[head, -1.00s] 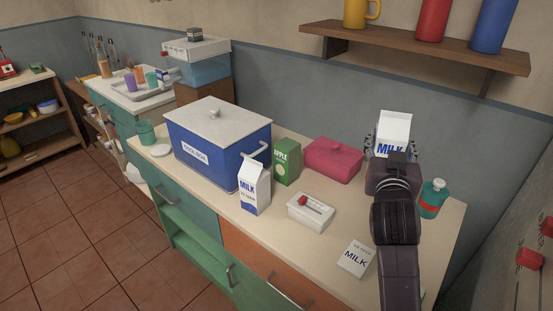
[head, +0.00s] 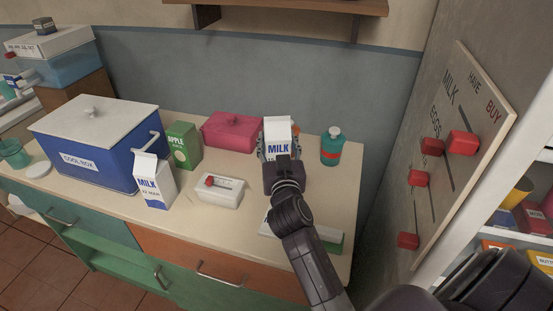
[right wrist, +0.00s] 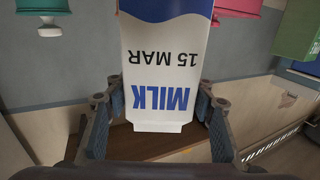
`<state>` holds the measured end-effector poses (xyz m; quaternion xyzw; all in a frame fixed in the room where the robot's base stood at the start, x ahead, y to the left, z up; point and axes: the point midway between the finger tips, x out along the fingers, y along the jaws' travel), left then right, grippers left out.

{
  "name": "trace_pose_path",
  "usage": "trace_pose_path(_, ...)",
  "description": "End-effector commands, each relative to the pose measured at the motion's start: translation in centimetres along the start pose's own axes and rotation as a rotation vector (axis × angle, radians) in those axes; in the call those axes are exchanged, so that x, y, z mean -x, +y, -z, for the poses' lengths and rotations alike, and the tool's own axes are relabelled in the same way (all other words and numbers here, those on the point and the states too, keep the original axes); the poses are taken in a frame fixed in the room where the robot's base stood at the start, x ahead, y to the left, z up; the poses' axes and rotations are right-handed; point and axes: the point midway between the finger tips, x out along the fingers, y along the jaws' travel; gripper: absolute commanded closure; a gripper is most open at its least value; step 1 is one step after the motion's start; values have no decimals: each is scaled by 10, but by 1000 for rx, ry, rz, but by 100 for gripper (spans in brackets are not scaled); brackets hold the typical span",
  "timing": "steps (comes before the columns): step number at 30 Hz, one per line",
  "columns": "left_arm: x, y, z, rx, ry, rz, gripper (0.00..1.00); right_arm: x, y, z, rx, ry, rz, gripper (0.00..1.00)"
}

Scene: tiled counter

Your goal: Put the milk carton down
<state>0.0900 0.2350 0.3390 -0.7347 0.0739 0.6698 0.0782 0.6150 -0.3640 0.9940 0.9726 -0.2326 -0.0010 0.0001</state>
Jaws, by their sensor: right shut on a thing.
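A white and blue milk carton (head: 278,131) is held upright in my right gripper (head: 279,155) at the back right of the counter. In the right wrist view the carton (right wrist: 165,60) appears upside down, reads "MILK 15 MAR", and sits between the two fingers (right wrist: 160,98). The gripper hides its base in the head view, so I cannot tell whether it touches the counter (head: 180,222). A second milk carton (head: 154,184) stands in front of the cool box. My left gripper is not in view.
A teal bottle (head: 332,148) stands close right of the held carton, a pink lidded box (head: 230,134) close left. A green apple carton (head: 184,147), white box (head: 219,193) and blue cool box (head: 105,158) are further left. A shelf (head: 300,6) hangs above.

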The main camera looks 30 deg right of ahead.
Motion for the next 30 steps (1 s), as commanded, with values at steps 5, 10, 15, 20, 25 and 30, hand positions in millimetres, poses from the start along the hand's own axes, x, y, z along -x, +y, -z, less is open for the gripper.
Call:
trace_pose_path(5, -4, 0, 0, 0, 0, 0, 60, 0, 0, -14, -1, 7, 0, 100)
trace_pose_path(10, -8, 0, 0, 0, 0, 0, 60, 0, 0, -35, 0, 2, 1, 100)
trace_pose_path(15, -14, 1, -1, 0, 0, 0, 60, 0, -1, -56, -1, 5, 1, 100)
trace_pose_path(20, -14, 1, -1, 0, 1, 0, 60, 0, -1, -58, 0, 7, 2, 100)
trace_pose_path(25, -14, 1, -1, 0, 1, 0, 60, 0, -1, -58, -1, 7, 2, 100)
trace_pose_path(30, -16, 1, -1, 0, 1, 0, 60, 0, 0, -63, -1, 1, 0, 43)
